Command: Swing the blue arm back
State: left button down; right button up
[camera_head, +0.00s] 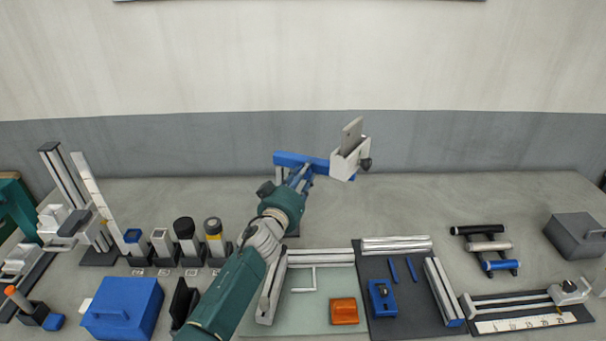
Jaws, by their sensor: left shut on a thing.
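The blue arm (318,165) is a short blue bar raised above the back of the bench, near the middle of the head view. A pale grey bracket (346,163) with an upright plate and a dark knob sits at its right end. My left gripper (302,174) reaches up from the lower left and is shut on the blue arm, left of the bracket. My wrist hides part of the support under the arm. My right gripper is not in view.
A blue lidded box (122,308) and a row of small upright containers (186,232) stand at left. A pale green mat (320,285) and a dark mat (410,310) lie in front, with an orange block (344,311). A grey box (577,236) stands at right.

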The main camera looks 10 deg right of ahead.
pick_arm(q)
jog(key=c, duration=1.3)
grip_release()
jog(key=shift+d, duration=0.1)
jog(key=shift+c, duration=0.2)
jog(key=v, duration=1.2)
jog(key=shift+f, duration=0.15)
